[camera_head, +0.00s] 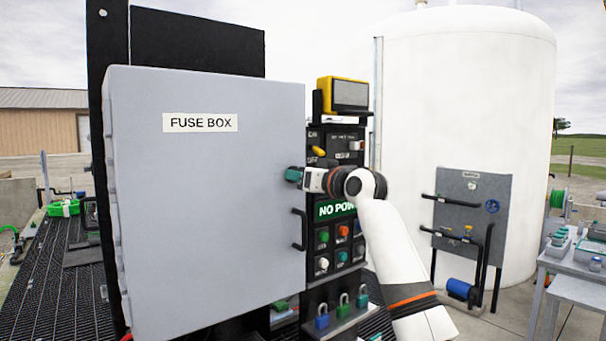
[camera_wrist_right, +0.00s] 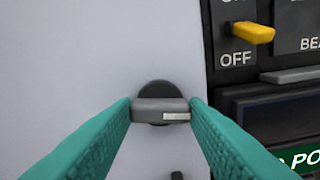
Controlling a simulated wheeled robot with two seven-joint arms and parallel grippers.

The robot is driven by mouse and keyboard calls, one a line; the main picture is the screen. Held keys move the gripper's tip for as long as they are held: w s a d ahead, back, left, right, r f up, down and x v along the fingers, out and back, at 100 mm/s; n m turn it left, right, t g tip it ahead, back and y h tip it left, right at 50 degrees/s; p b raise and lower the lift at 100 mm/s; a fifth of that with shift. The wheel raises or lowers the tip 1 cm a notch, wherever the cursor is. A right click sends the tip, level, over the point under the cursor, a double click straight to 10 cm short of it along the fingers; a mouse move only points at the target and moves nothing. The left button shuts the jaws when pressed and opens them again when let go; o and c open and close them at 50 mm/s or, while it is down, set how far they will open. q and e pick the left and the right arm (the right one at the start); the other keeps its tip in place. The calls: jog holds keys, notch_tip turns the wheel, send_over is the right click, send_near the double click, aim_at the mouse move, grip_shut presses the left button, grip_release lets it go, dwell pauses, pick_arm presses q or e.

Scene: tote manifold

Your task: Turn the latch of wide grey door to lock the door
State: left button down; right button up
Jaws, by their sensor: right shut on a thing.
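The wide grey door (camera_head: 210,210) of the fuse box stands closed in the head view, with a "FUSE BOX" label near its top. Its latch (camera_wrist_right: 160,111) is a grey bar on a dark round base near the door's right edge, lying level in the right wrist view. My right gripper (camera_head: 296,175) is at the door's right edge in the head view. In the right wrist view its two teal fingers (camera_wrist_right: 160,112) close on both ends of the latch. The latch is hidden behind the gripper in the head view. My left gripper does not show.
A black door handle (camera_head: 299,230) sits below the latch. Right of the door is a black panel with a yellow switch (camera_wrist_right: 247,32), a "NO POWER" sign (camera_head: 334,209) and several buttons. Padlocks (camera_head: 343,305) stand below. A white tank (camera_head: 470,110) is behind.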

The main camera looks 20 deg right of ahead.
jog(key=shift+f+n, duration=0.1)
jog(key=shift+n, duration=0.7)
jog(key=o, duration=1)
jog(key=b+v, duration=0.5)
jog(key=v, duration=0.7)
